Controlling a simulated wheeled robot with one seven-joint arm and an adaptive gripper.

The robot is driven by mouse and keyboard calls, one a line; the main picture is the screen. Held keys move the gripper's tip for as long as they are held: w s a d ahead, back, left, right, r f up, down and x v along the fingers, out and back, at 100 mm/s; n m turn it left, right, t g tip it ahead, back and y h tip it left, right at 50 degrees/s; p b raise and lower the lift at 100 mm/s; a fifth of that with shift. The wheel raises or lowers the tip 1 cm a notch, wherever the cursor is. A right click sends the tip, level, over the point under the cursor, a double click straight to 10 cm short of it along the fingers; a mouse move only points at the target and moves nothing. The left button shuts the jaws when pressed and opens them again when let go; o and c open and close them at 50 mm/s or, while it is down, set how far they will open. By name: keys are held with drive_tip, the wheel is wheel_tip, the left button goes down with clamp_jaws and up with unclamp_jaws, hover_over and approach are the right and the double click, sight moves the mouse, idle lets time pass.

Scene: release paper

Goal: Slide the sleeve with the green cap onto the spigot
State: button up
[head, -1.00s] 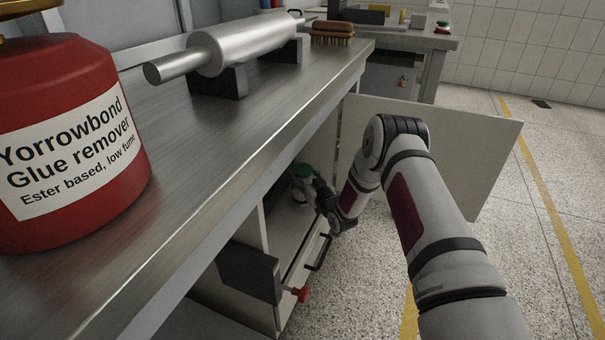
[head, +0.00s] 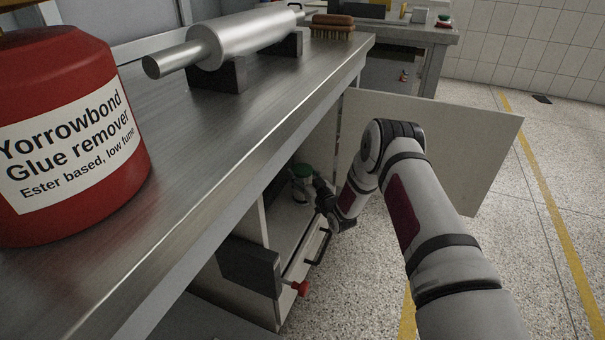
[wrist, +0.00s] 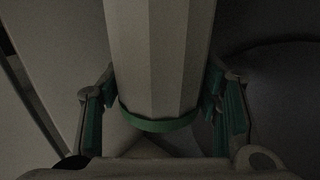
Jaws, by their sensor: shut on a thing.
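The sleeve is a pale, faceted cylinder (wrist: 160,55) in the wrist view, with a green band (wrist: 158,123) around its near end. My gripper (wrist: 162,108) has its green-padded fingers on either side of the sleeve, shut on it. In the head view the green cap (head: 302,169) shows small and dark inside the open cabinet under the bench, at the end of my arm. My gripper (head: 320,188) is beside it there, partly hidden by the wrist. I cannot make out the spigot in either view.
A black handle (head: 319,247) and a red knob (head: 300,288) stick out low at the front. A red glue remover container (head: 70,95), a metal roller (head: 240,42) and a brush (head: 332,27) are on the bench.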

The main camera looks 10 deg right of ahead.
drive_tip(key=o, duration=1.4)
drive_tip(key=v, duration=1.2)
drive_tip(key=shift+r, duration=0.1)
